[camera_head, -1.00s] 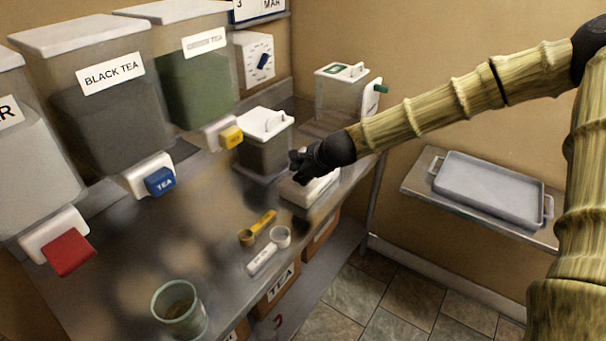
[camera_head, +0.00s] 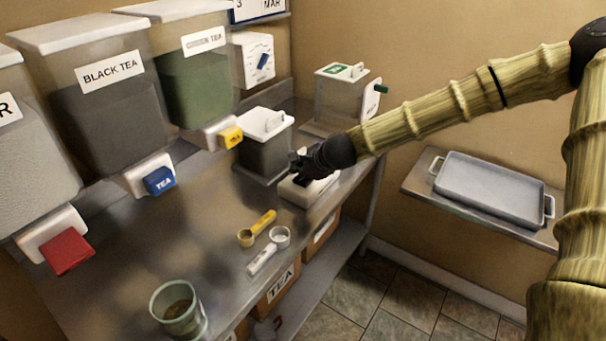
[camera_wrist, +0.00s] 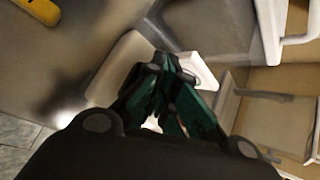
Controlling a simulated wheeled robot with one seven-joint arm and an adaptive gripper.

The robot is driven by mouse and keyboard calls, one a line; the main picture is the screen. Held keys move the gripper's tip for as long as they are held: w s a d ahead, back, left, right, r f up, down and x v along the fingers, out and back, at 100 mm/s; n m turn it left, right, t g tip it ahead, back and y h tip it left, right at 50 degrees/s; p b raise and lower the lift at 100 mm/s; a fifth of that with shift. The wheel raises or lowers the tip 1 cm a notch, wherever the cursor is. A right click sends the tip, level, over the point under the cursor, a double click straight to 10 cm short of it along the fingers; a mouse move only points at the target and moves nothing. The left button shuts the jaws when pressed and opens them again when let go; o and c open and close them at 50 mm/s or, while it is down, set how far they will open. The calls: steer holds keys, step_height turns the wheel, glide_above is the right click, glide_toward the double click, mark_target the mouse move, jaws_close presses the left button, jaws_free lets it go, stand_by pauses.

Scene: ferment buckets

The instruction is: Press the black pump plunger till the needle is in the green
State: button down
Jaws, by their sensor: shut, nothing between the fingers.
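My gripper (camera_head: 300,172) is shut and empty, and points down over a low white block (camera_head: 291,193) at the right end of the steel counter. In the wrist view, the shut fingertips (camera_wrist: 160,60) are over or against the white block (camera_wrist: 117,66); I cannot tell whether they touch anything. No black plunger can be told apart from my dark gripper, which may hide it. No gauge needle or green zone is readable. A small grey bin with a white lid (camera_head: 266,125) stands just left of my gripper.
A clear lidded bin with a green label (camera_head: 340,98) stands behind my gripper. Tea dispensers (camera_head: 112,110) line the back left. Yellow (camera_head: 262,222) and white scoops (camera_head: 262,261) and a green cup (camera_head: 180,308) lie in front. A tray (camera_head: 490,188) sits on the right shelf.

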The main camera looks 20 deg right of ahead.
mark_target(301, 179)
steer(key=shift+f+b, duration=0.35)
steer(key=shift+f, duration=0.2)
stand_by(0.4)
steer(key=shift+r, duration=0.2)
steer(key=shift+r+p, duration=1.65)
steer(key=shift+r, duration=0.2)
steer(key=shift+r, duration=0.1)
step_height(301, 179, up, 5)
steer(key=p, duration=0.4)
stand_by(0.6)
